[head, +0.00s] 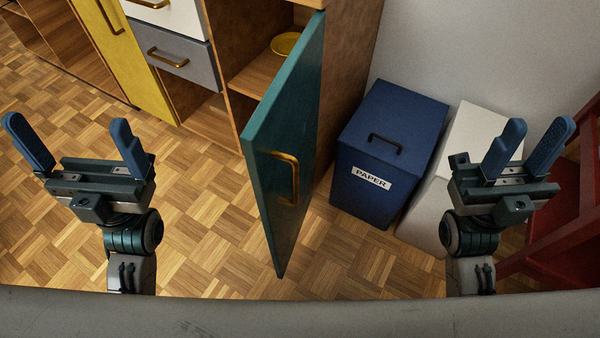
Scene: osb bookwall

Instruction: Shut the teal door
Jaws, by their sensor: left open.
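The teal door (298,120) stands wide open, swung out from the wooden cabinet into the room. Its free edge points toward me, and its far edge meets the cabinet at the right side of an open compartment. A brass bar handle (295,178) is on the face I see, near the free edge. My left gripper (70,138) is open and empty, well to the left of the door. My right gripper (538,128) is open and empty, well to the right of the door. Neither touches it.
A yellow dish (286,44) sits on a shelf inside the compartment. A blue PAPER bin (390,140) and a white bin (430,203) stand right of the door. A red piece of furniture (565,215) is at the far right. Parquet floor (200,220) is clear left of the door.

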